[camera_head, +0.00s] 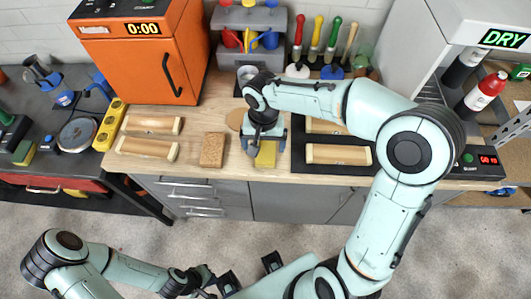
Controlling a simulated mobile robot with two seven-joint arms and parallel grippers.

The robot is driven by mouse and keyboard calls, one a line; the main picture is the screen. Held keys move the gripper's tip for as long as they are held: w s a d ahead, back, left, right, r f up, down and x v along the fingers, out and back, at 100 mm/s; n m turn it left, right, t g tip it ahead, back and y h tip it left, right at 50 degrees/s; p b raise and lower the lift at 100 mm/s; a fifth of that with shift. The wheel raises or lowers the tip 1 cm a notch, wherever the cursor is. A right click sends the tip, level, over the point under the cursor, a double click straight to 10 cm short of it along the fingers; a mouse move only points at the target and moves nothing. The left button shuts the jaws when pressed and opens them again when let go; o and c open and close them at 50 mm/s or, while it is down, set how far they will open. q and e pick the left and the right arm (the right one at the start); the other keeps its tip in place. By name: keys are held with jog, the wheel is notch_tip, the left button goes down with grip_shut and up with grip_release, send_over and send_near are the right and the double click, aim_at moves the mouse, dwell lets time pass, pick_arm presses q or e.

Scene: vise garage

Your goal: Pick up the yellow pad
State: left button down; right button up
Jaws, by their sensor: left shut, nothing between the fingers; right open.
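The yellow pad (266,157) lies on the wooden workbench top near its front edge, partly hidden by my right gripper. My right gripper (264,147) points down over the pad, with its fingers open to either side of it. I cannot tell whether the fingers touch the pad. My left gripper (207,281) is shut and empty, low in front of the bench and well away from the pad.
A brown cork-like block (212,150) lies left of the pad. A dark mat (300,163) with wooden-handled pieces lies to the right. An orange oven (140,50), a grey tool rack (250,19) and several upright tools stand behind.

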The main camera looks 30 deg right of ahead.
aim_at(266, 152)
jog(key=f, duration=0.4)
jog(key=shift+d+f, duration=0.3)
jog(key=shift+c, duration=0.3)
jog(key=c, duration=1.1)
jog(key=shift+o, duration=0.2)
jog(key=shift+r, duration=0.15)
